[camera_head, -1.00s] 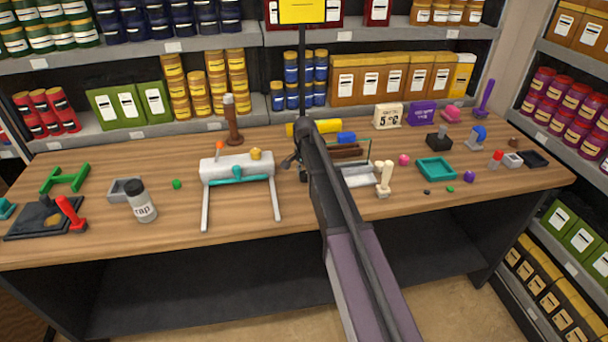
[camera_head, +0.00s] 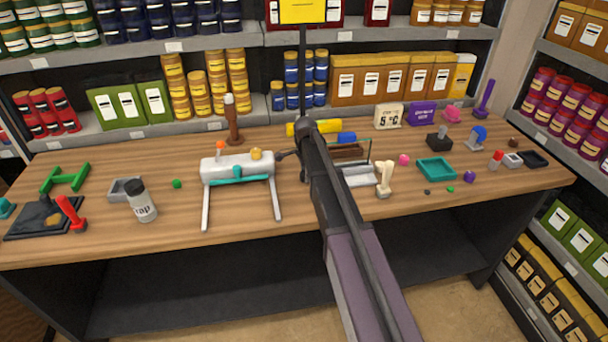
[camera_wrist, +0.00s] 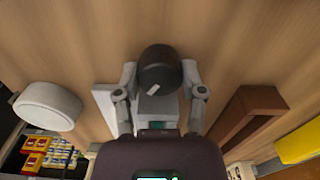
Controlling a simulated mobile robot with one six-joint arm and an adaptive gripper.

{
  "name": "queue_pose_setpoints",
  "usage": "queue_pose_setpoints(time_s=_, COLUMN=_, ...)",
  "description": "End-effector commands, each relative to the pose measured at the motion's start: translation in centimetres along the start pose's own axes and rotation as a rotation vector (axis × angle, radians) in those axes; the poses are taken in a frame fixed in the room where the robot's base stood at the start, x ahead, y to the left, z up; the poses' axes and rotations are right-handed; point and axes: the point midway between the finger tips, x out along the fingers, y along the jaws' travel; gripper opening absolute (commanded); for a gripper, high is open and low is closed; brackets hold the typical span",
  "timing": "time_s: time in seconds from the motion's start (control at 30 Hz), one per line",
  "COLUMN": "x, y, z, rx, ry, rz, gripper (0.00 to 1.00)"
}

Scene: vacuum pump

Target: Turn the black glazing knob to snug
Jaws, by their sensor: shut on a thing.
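The black knob (camera_wrist: 159,70) shows in the wrist view as a rounded dark cap with a pale mark on its face. A light grey block (camera_wrist: 157,112) shows just below it. My gripper (camera_wrist: 160,80) has one finger on each side of the knob and is shut on it. The knob cannot be made out there, and my arm covers part of that area.
A brown block (camera_wrist: 245,118) lies right of the fingers in the wrist view. The white tank's round end (camera_wrist: 48,106) is at left.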

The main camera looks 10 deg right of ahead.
Motion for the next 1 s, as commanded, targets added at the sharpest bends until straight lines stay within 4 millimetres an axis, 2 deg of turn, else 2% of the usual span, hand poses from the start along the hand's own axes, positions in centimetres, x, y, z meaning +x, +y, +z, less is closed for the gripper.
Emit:
queue_pose_setpoints(time_s=0.2, x=0.02, y=0.07, z=-0.05, rx=0.200, ry=0.001, rz=0.001, gripper=0.05)
queue_pose_setpoints(time_s=0.5, x=0.02, y=0.11, z=-0.05, rx=0.402, ry=0.002, rz=0.001, gripper=0.05)
queue_pose_setpoints(time_s=1.0, x=0.03, y=0.16, z=-0.04, rx=0.480, ry=0.003, rz=0.002, gripper=0.05)
